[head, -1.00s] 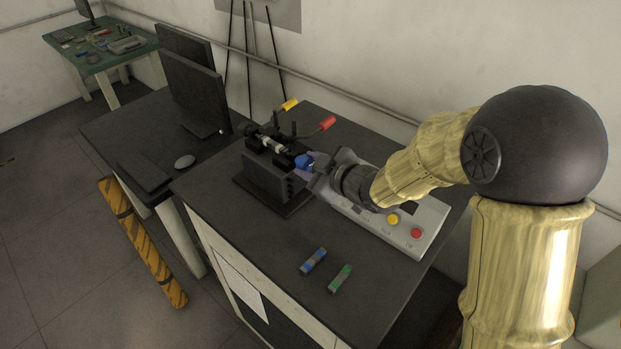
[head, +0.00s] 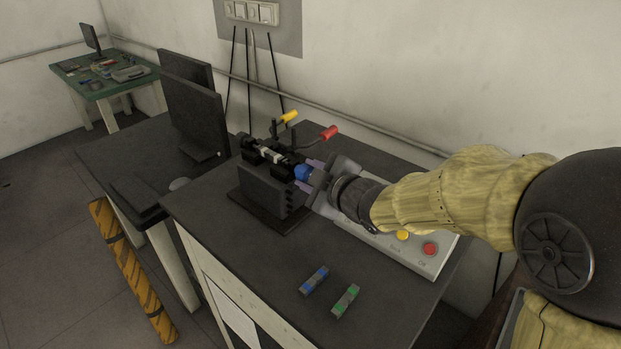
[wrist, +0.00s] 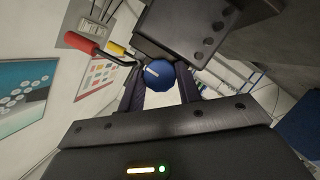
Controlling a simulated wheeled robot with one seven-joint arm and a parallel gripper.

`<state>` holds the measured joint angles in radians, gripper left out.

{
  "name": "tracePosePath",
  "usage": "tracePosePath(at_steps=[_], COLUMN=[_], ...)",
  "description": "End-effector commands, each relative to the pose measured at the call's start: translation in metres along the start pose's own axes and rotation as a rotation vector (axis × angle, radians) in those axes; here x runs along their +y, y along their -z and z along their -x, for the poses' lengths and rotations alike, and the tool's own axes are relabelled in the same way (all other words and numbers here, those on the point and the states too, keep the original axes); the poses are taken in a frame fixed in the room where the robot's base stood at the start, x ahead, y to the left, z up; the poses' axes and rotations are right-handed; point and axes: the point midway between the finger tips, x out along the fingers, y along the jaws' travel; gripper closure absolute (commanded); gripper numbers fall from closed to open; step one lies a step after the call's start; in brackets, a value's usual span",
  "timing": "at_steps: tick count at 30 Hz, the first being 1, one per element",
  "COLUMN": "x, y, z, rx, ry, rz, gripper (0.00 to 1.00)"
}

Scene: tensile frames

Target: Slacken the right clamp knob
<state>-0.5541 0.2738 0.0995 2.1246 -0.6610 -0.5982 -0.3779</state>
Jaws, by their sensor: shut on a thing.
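The right clamp knob is a round blue knob (head: 302,172) on the right end of the black tensile frame (head: 268,188). In the wrist view the blue knob (wrist: 159,75) has a pale mark on its upper left and sits between the two fingers. My gripper (head: 310,170) reaches in from the right and is shut on the knob. It also shows in the wrist view (wrist: 160,88), with a dark finger on each side of the knob. A pale cylindrical specimen (head: 268,155) lies across the top of the frame. The knob's shaft is hidden.
Red (head: 329,132) and yellow (head: 289,116) handles stand up behind the frame. A grey control box (head: 431,263) with yellow and red buttons lies under my arm. Blue-marked (head: 314,280) and green-marked (head: 346,300) pieces lie on the front of the table. Monitors (head: 195,112) stand at left.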

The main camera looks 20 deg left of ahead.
Motion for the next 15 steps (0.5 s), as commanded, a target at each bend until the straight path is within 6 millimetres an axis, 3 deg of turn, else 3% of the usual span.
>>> tracePosePath(at_steps=[6, 7, 10, 15], x=[-0.0005, -0.0005, -0.0004, -0.0003], y=[-0.0001, -0.0001, -0.0001, -0.0001], z=[0.0, 0.0, 0.0, 0.0], rx=[-0.001, -0.001, -0.001, -0.001], ry=[0.002, 0.002, 0.002, 0.001], rz=[0.001, 0.001, 0.0, 0.0], gripper=[0.89, 0.64, 0.44, 0.44])
